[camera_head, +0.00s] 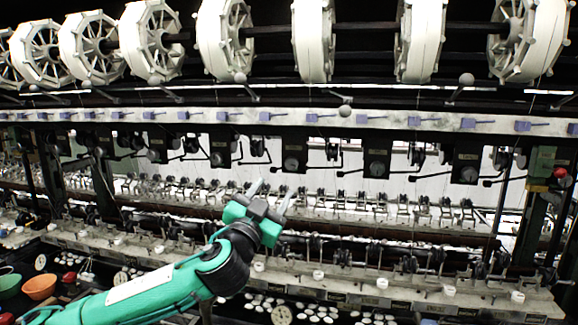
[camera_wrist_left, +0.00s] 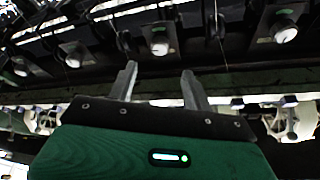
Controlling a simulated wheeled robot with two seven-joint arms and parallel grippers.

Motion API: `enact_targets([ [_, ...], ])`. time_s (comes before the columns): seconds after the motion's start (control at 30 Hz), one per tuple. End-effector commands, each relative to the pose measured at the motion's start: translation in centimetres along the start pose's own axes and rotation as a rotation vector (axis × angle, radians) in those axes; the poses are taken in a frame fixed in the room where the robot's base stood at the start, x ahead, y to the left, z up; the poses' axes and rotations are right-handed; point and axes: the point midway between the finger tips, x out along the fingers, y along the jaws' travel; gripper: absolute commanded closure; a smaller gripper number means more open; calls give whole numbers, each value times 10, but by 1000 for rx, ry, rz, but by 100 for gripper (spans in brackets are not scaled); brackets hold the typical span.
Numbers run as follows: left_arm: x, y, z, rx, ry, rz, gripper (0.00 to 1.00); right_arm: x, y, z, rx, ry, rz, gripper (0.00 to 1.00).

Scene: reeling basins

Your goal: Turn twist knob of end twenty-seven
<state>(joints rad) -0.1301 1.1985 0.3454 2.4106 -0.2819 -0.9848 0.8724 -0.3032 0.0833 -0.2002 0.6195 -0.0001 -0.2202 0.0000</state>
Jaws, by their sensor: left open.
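A row of round grey twist knobs on dark plates runs under the pale rail. In the head view one knob (camera_head: 291,163) is just above and right of my left gripper (camera_head: 271,193), and another knob (camera_head: 376,168) is further right. In the left wrist view a pale knob (camera_wrist_left: 159,47) shows beyond the space between the fingers of the left gripper (camera_wrist_left: 159,75), with other knobs to either side. The left gripper is open and empty, apart from the knobs. I cannot read which knob is end twenty-seven. My right gripper is out of view.
Large white reels (camera_head: 313,40) hang along the top. A pale rail (camera_head: 330,118) with purple tabs runs above the knobs. A lower bench (camera_head: 350,285) carries white cups. An orange bowl (camera_head: 40,286) is at lower left, and a green post (camera_head: 540,190) stands at right.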

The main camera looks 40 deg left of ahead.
Motion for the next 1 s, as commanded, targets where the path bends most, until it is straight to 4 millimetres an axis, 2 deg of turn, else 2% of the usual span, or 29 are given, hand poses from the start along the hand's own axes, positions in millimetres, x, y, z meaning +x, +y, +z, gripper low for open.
enact_targets([
  [0.1, 21, -2, -3, 6, 1, -1, 49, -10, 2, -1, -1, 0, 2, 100],
  [0.33, 49, -3, -4, 3, 2, -3, 49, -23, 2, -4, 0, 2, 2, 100],
  [0.8, 89, -3, -2, -1, 0, -4, 49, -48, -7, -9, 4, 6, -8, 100],
  [1.0, 99, -1, -1, 0, 0, -1, 49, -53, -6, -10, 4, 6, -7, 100],
])
